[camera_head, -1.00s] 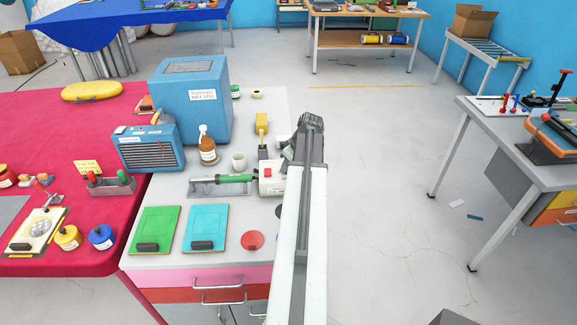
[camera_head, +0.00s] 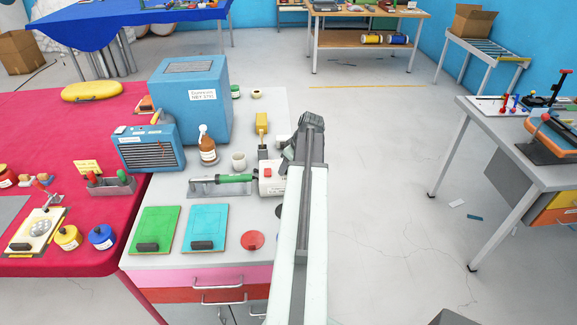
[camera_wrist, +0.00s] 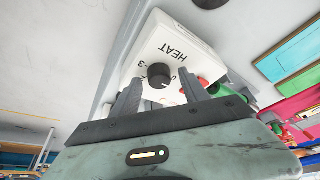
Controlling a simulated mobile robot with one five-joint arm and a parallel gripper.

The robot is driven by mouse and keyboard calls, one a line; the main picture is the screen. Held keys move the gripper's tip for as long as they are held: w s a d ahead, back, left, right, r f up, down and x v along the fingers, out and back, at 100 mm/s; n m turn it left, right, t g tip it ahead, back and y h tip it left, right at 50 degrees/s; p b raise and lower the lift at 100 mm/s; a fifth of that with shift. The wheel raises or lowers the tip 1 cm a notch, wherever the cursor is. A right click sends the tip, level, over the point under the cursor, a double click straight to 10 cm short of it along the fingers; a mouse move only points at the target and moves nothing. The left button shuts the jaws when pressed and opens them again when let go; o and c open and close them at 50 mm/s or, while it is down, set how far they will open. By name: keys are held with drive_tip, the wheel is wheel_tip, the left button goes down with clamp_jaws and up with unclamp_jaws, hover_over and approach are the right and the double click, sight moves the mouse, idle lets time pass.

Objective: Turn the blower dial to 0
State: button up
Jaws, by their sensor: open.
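In the wrist view a white box marked HEAT shows upside down (camera_wrist: 172,50), with a round black dial (camera_wrist: 159,76) on its face. In the head view the white box (camera_head: 271,178) sits near the bench's right edge, partly behind my arm. A green-handled tool (camera_head: 232,178) lies left of it on a grey stand.
The grey bench (camera_head: 180,261) also holds a green board (camera_head: 157,226), a cyan board (camera_head: 206,225), a red disc (camera_head: 253,240), a white cup (camera_head: 239,161), a brown bottle (camera_head: 207,150) and a large blue machine (camera_head: 190,100). Open floor lies right of the bench.

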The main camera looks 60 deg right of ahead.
drive_tip(key=p+v, duration=0.7)
drive_tip(key=shift+s+r, duration=0.2)
drive_tip(key=shift+r, duration=0.15)
